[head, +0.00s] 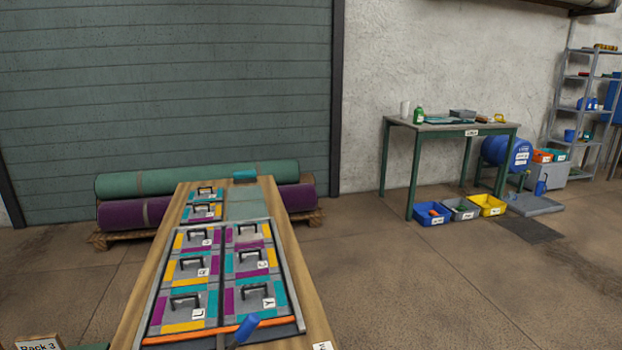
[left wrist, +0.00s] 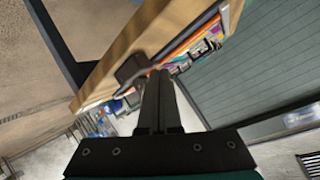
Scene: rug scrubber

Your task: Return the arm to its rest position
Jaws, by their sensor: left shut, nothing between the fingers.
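My left gripper (left wrist: 157,76) shows in the left wrist view. Its two dark fingers lie together, shut, with nothing between them. A wooden table edge (left wrist: 125,62) and a dark handle-like piece (left wrist: 131,68) appear beyond the fingertips, and I cannot tell the gap between them. In the head view neither of my grippers shows. There, the long wooden table (head: 315,312) stands ahead of me with a framed tray of patterned panels (head: 222,262) with black handles. A blue-handled tool (head: 245,329) is at the tray's near end.
Rolled green (head: 150,181) and purple (head: 125,215) rugs lie on a pallet behind the table. A green-legged workbench (head: 450,128) stands at the right, with blue (head: 432,214), grey and yellow bins below. The floor (head: 420,290) right of the table is clear.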

